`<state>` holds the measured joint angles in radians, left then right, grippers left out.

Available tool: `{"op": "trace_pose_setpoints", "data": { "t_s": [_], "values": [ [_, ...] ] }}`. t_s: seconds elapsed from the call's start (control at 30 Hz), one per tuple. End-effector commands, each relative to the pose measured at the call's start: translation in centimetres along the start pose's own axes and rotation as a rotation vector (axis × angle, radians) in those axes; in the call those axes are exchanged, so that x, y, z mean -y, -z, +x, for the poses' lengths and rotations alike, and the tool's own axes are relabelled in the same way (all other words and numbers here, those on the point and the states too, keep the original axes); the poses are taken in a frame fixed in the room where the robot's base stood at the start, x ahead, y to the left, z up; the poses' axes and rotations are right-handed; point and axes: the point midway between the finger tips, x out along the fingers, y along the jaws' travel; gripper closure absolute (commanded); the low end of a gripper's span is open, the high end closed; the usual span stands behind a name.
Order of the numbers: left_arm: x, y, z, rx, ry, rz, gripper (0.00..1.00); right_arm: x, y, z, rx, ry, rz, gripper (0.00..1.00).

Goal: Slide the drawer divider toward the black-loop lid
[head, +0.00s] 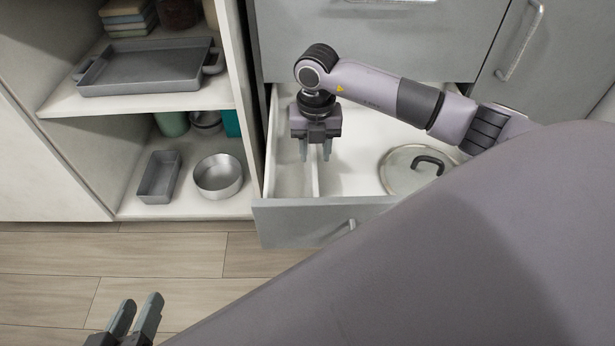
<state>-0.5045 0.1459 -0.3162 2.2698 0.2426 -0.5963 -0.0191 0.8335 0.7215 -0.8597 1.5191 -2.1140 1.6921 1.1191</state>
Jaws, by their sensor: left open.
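The open drawer (300,221) has a white interior. A thin white divider (316,182) runs front to back near its left side. The lid with a black loop handle (405,178) lies flat in the drawer, right of the divider and apart from it. My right gripper (315,155) points down over the left part of the drawer. Its fingers are apart, with the divider in line between them. How deep they reach beside it is hard to tell. My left gripper (135,315) is open and empty over the floor at the bottom left.
A shelf unit (245,125) stands left of the drawer, with a grey tray (150,65) above and a loaf pan (158,177) and a round metal pan (218,175) below. Between divider and lid the drawer floor is clear. My arm hides the lower right.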

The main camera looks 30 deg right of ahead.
Motion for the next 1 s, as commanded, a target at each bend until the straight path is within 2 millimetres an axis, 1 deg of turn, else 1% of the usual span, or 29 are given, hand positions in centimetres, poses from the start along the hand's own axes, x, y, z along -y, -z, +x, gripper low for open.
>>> {"op": "trace_pose_setpoints", "data": {
  "t_s": [0.17,0.4,0.5,0.6,0.8,0.83,0.87,0.9,0.93,0.97,1.0],
  "values": [
    [-0.3,-0.1,0.3,-0.008,-0.018,-0.015,0.59,0.0,0.0,1.5,-0.002,0.003,0.001,0.62],
    [-1.0,-0.4,1.1,-0.025,-0.067,-0.06,0.59,0.0,0.1,5.3,-0.003,0.001,-0.001,0.62],
    [-1.0,-0.4,1.1,-0.037,-0.068,-0.054,0.59,0.0,0.1,6.6,-0.002,0.001,-0.001,0.62],
    [-1.0,-0.3,1.1,-0.041,-0.068,-0.051,0.59,0.0,0.1,7.0,-0.001,0.0,-0.001,0.62],
    [-1.0,-0.2,1.0,-0.042,-0.068,-0.051,0.59,-0.1,0.1,7.0,-0.001,-0.001,-0.001,0.62],
    [-1.0,-0.2,1.0,-0.042,-0.068,-0.051,0.59,-0.1,0.1,7.0,-0.001,-0.001,-0.001,0.65],
    [-1.0,-0.2,1.0,-0.042,-0.068,-0.051,0.59,-0.1,0.1,7.0,-0.001,-0.001,-0.001,0.75],
    [-1.0,-0.2,1.0,-0.042,-0.068,-0.051,0.59,-0.1,0.1,7.0,-0.001,-0.001,-0.001,0.88],
    [-1.0,-0.2,1.0,-0.042,-0.068,-0.051,0.59,-0.1,0.1,7.0,-0.001,-0.001,-0.001,0.97],
    [-1.0,-0.2,1.0,-0.042,-0.068,-0.051,0.59,-0.1,0.1,7.0,-0.001,-0.001,-0.001,1.0],
    [-1.0,-0.2,1.0,-0.042,-0.068,-0.051,0.59,-0.1,0.1,7.0,-0.001,-0.001,-0.001,1.0]
  ]
}}
